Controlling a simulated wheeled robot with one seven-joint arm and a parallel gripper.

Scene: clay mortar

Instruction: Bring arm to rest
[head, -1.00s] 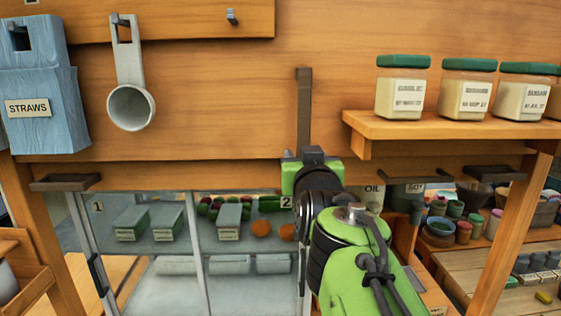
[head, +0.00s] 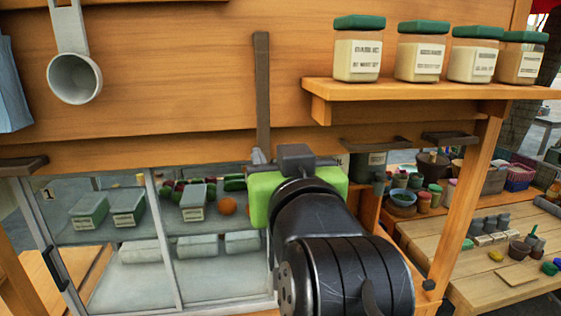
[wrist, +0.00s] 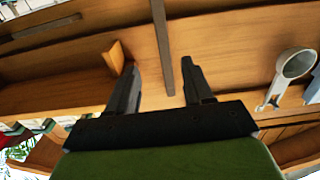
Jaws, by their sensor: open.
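My arm reaches up from the bottom of the head view. Its green wrist and the back of my gripper (head: 295,157) stand in front of the wooden stall wall, and the fingers are hidden there. In the wrist view my gripper (wrist: 160,88) shows two dark fingers spread apart with nothing between them. The wooden wall (wrist: 215,50) lies beyond the fingertips. A dark vertical strip (wrist: 165,50) on the wall shows between the fingers.
A shelf (head: 420,92) with several green-lidded jars juts out at the upper right. A white scoop (head: 75,78) hangs at the upper left. A glass-fronted case (head: 120,240) stands at the lower left. A wooden table (head: 450,250) with small pots is at the right.

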